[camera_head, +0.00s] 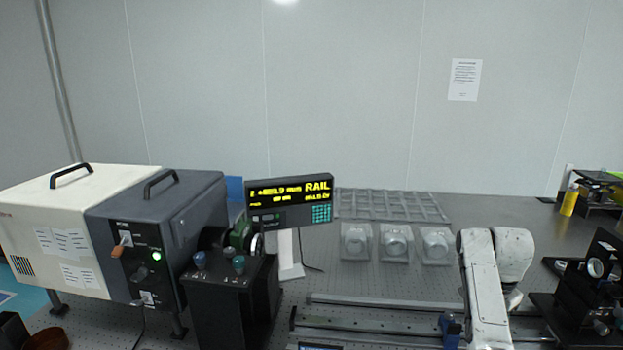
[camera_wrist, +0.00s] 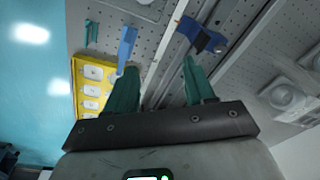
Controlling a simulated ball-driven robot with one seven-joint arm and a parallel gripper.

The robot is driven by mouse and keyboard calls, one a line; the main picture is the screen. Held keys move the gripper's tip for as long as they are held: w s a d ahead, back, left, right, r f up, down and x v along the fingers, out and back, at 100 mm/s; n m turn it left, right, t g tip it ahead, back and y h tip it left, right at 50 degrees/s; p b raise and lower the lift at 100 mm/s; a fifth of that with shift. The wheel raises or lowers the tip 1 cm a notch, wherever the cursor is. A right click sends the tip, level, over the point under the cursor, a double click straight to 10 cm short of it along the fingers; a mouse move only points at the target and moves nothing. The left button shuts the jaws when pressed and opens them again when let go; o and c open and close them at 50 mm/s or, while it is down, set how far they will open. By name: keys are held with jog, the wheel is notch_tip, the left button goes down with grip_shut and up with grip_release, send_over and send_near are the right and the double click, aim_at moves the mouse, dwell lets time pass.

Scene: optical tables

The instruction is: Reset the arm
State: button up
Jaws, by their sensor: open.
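My arm (camera_head: 487,290) rises at the lower right of the head view, in front of the optical table; its gripper end is out of that view. In the wrist view my gripper (camera_wrist: 160,75) shows two green fingers spread apart. I see nothing held between them. Beyond the fingers lie the perforated table top (camera_wrist: 105,40) and a rail (camera_wrist: 235,50).
A light box (camera_head: 60,215) and a dark box (camera_head: 150,240) stand at left beside a lit RAIL display (camera_head: 290,202). Several clear cases (camera_head: 396,243) sit behind the rail (camera_head: 380,322). A yellow tray (camera_wrist: 88,75) and a blue piece (camera_wrist: 127,45) show near the fingers.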

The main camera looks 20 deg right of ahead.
jog(key=s+a+f+n+t, duration=0.15)
jog(key=a+f+n, duration=0.3)
jog(key=a, duration=0.45)
jog(key=s+a+f+n+t, duration=0.1)
jog(key=s+a+f+n, duration=0.3)
jog(key=a, duration=0.6)
jog(key=s+a+r+n+t+y, duration=0.1)
jog(key=s+a+n, duration=0.4)
jog(key=a, duration=0.3)
jog(key=s+a+r+n+t, duration=0.1)
jog(key=s+a+n, duration=0.35)
jog(key=a, duration=0.25)
jog(key=s+f+g+b, duration=0.2)
jog(key=s+f+b, duration=0.3)
jog(key=f, duration=0.3)
jog(key=s+d+f+g+b, duration=0.1)
jog(key=s+f+g+b, duration=0.1)
jog(key=s+f+b, duration=0.3)
notch_tip(320, 180, down, 3)
jog(key=shift+s+f+m, duration=0.15)
jog(key=shift+s+m, duration=0.15)
jog(key=shift+s, duration=0.4)
